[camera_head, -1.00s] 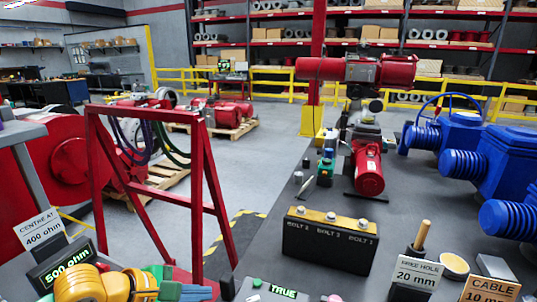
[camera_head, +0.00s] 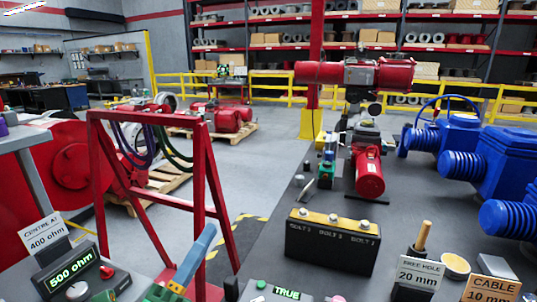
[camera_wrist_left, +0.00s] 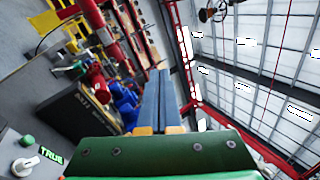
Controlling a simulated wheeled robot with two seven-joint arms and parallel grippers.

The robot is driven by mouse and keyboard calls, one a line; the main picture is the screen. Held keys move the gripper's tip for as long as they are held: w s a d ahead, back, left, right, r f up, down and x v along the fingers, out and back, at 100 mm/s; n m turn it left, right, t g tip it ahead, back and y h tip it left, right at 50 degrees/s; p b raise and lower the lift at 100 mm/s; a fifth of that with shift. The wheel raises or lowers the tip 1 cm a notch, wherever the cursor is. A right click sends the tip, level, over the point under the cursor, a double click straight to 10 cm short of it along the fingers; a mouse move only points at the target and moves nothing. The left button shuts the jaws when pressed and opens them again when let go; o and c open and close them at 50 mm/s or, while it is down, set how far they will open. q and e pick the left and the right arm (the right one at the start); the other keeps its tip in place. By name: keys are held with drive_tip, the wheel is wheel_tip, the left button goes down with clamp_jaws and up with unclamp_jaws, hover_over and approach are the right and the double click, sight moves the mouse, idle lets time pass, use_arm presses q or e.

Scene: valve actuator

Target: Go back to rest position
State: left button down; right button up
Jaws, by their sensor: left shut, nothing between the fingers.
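My left gripper (camera_head: 207,238) shows at the bottom of the head view, left of centre. Its blue fingers point up and to the right, in front of the red frame's base, and its green body is cut off by the lower edge. In the left wrist view the two blue fingers (camera_wrist_left: 160,98) lie together, shut with nothing between them. They point upward in that picture, above the green gripper body. The gripper appears apart from the objects on the bench. My right gripper is in neither view.
A panel reading 500 ohm (camera_head: 72,268) stands at lower left. A red frame (camera_head: 155,118) with hanging cables stands behind the gripper. On the grey bench at right are a black bolt block (camera_head: 330,245), a red actuator (camera_head: 369,172) and blue actuators (camera_head: 490,160).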

use_arm(q)
drive_tip(key=s+a+f+n+g+y, duration=0.1)
drive_tip(key=a+f+n+g+y, duration=0.4)
drive_tip(key=f+n, duration=0.55)
drive_tip(key=s+a+f+n+g+y, duration=0.25)
drive_tip(key=a+f+n+y, duration=0.35)
drive_tip(key=f+n+y, duration=0.4)
drive_tip(key=s+d+f+n+g+h, duration=0.25)
drive_tip(key=s+f+g, duration=0.25)
drive_tip(key=s+f, duration=0.25)
drive_tip(key=s+d+f+n+g+h, duration=0.25)
drive_tip(key=s+f+g, duration=0.25)
drive_tip(key=s+f, duration=0.3)
wheel_tip(320, 180, down, 14)
drive_tip(key=s+m+g, duration=0.1)
drive_tip(key=s, duration=0.1)
drive_tip(key=s+a+f+g, duration=0.1)
drive_tip(key=s+a+f, duration=0.1)
drive_tip(key=s+f, duration=0.9)
drive_tip(key=shift+s+a, duration=0.35)
drive_tip(key=shift+s, duration=0.45)
